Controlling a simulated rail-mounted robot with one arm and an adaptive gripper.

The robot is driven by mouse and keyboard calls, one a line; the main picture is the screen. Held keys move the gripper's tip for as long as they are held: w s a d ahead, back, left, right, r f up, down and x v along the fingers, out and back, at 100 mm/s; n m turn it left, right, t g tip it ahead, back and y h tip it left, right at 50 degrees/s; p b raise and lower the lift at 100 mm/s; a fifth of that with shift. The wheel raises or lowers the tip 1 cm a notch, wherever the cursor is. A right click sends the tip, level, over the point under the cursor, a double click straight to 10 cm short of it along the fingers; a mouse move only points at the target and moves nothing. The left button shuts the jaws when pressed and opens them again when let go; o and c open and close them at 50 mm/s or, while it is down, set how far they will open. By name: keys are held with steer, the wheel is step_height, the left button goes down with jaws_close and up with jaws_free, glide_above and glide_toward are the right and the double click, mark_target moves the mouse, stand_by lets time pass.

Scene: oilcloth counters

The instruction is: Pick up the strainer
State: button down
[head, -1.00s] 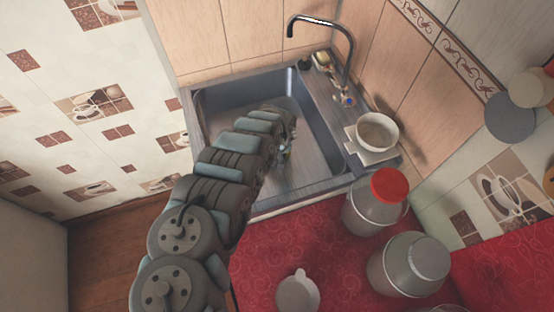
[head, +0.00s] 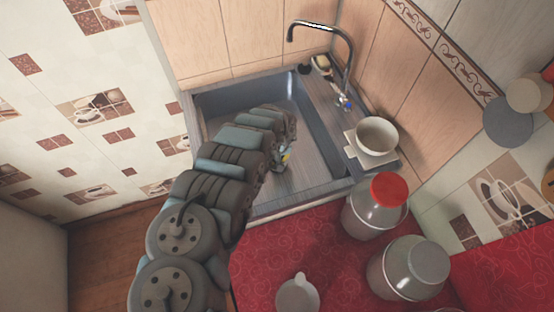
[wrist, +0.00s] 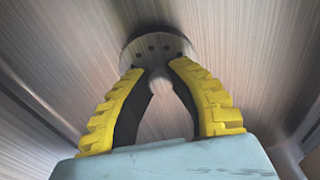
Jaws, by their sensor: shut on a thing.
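The strainer (wrist: 160,42) is a small round grey metal disc with several dark holes, seen in the wrist view at the tips of my gripper (wrist: 158,72). The yellow-backed fingers converge on its near side and are shut on it. Brushed metal of the sink fills the background; I cannot tell whether the strainer touches it. In the head view my gripper (head: 283,164) is inside the sink basin (head: 310,150), partly hidden by my arm. The strainer cannot be made out there.
A faucet (head: 349,60) stands at the sink's back right. A white bowl (head: 376,135) sits on the right ledge. A red-lidded jar (head: 372,215), a grey-lidded jar (head: 408,270) and a pale jug (head: 297,295) stand on the red counter (head: 260,262).

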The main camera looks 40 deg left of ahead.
steer(key=r, duration=0.1)
steer(key=s+r, duration=0.1)
steer(key=r, duration=0.1)
steer(key=shift+s+a+r+p, duration=0.1)
steer(key=shift+s+r+p, duration=0.15)
steer(key=shift+p, duration=0.15)
steer(key=s+r+p, duration=0.8)
steer(key=s, duration=0.4)
steer(key=shift+s+a+p, duration=0.2)
steer(key=shift+a+p, duration=0.05)
steer(key=shift+p, duration=0.1)
